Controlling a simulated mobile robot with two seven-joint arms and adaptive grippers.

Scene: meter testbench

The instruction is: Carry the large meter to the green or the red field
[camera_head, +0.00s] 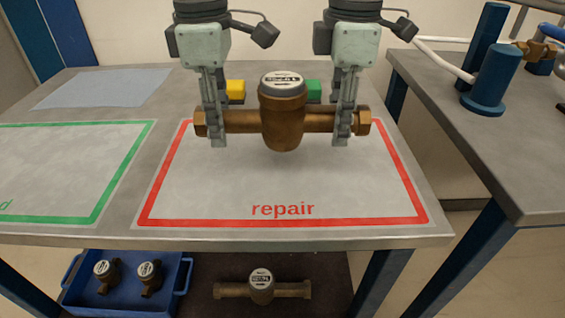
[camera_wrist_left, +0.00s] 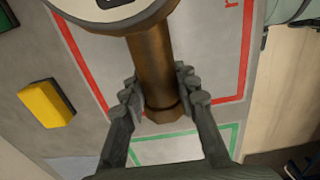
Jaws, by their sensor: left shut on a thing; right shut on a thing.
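The large meter (camera_head: 283,118) is a bronze body with a round white dial on top and a pipe end on each side. It hangs level above the red field (camera_head: 280,185), which is marked "repair". My left gripper (camera_head: 215,128) is shut on its left pipe end, and my right gripper (camera_head: 345,128) is shut on its right pipe end. In the left wrist view the brown pipe (camera_wrist_left: 155,65) sits between the two fingers of my left gripper (camera_wrist_left: 165,95). The green field (camera_head: 85,170) lies to the left, partly cut off.
A yellow block (camera_head: 235,91) and a green block (camera_head: 314,91) are at the back of the table. A blue crate (camera_head: 130,300) with two small meters and another meter (camera_head: 262,287) are below the table. A bench with blue posts (camera_head: 491,78) stands on the right.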

